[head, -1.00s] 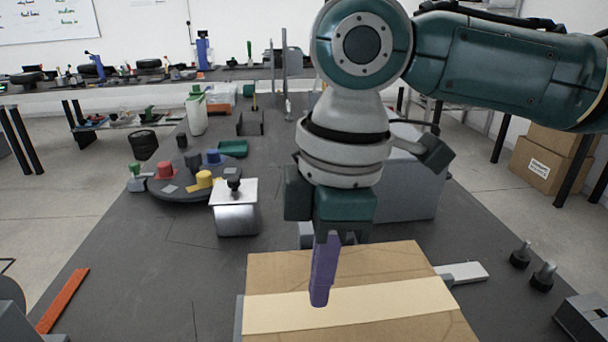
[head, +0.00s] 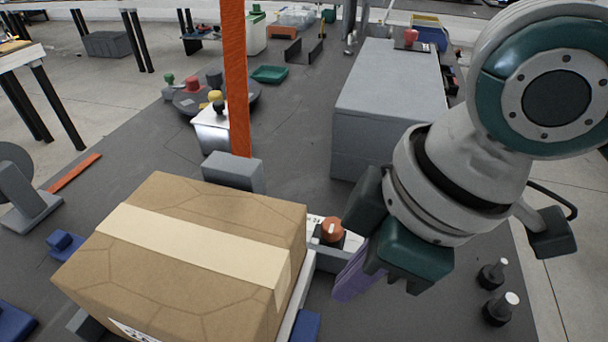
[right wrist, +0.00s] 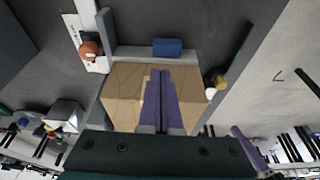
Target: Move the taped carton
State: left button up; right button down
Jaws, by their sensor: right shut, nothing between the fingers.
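The taped carton (head: 180,250) is a brown closed box with a pale tape band across its top. It sits at the front left of the bench in the head view. My right gripper (head: 350,278) has purple fingers, which are shut and empty. They point down to the right of the carton, with a gap between them in the head view. In the right wrist view, the closed fingers (right wrist: 160,100) overlap the carton (right wrist: 125,95); contact cannot be told. My left gripper is not seen in the head view.
A grey block (head: 232,172) stands behind the carton, near an upright orange strip (head: 236,80). An orange-red knob (head: 331,230) is between carton and gripper. A large grey box (head: 388,100) stands behind. Black knobbed posts (head: 497,308) are at right.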

aim_at(282, 288)
jog(key=a+f, duration=0.1)
jog(key=w+a+f, duration=0.1)
jog(key=f, duration=0.1)
jog(key=a+f+b, duration=0.1)
jog(key=a+f, duration=0.1)
jog(key=shift+w+f, duration=0.1)
jog(key=shift+w, duration=0.1)
jog(key=shift+w+a, duration=0.25)
jog(key=shift+a, duration=0.25)
jog(key=shift+a, duration=0.1)
jog(key=shift+w+a, duration=0.2)
jog(key=shift+a, duration=0.35)
